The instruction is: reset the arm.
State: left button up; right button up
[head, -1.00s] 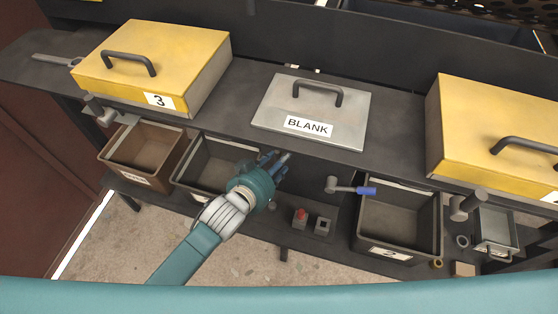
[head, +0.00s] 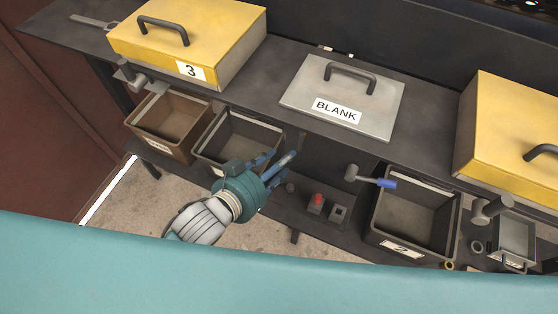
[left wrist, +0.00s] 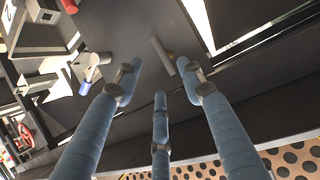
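My left gripper (head: 282,172) comes in from the lower left in the head view. It hovers in front of the bench, beside the right edge of the middle dark bin (head: 240,140). Its blue fingers are spread apart with nothing between them. In the left wrist view the fingers (left wrist: 155,85) are also spread and empty, with dark surfaces beyond them. My right gripper does not show in either view.
Yellow box 3 (head: 225,45), a BLANK plate (head: 310,88) and another yellow box (head: 500,125) sit on the bench. Below are a brown bin (head: 165,147), a blue-handled lever (head: 372,178), a red button (head: 317,200) and bin 2 (head: 375,225).

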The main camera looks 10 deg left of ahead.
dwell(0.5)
pick_arm(q)
jog(key=s+a+f+n+g+y+b, duration=0.1)
jog(key=s+a+f+y+b, duration=0.2)
jog(key=f, duration=1)
jog(key=s+a+f+g+b, duration=0.15)
jog(key=a+f, duration=0.35)
jog(key=f, duration=0.8)
jog(key=s+a+f+n+g+y+b, duration=0.1)
jog(key=a+f+g+y+b, duration=0.3)
jog(key=f, duration=0.9)
jog(key=s+a+f+h+b, duration=0.1)
jog(key=s+a+f+b, duration=0.3)
jog(key=s+f, duration=0.95)
jog(key=s+a+f+g+b, duration=0.1)
jog(key=s+f+g, duration=0.1)
jog(key=s+f, duration=0.4)
jog(key=s+a+f+n+g+b, duration=0.1)
jog(key=s+f+g, duration=0.1)
jog(key=s+f, duration=0.4)
jog(key=s, duration=0.4)
jog(key=shift+s+a+f+n, duration=0.15)
jog(key=shift+s+a+n, duration=0.15)
jog(key=shift+s+a, duration=0.1)
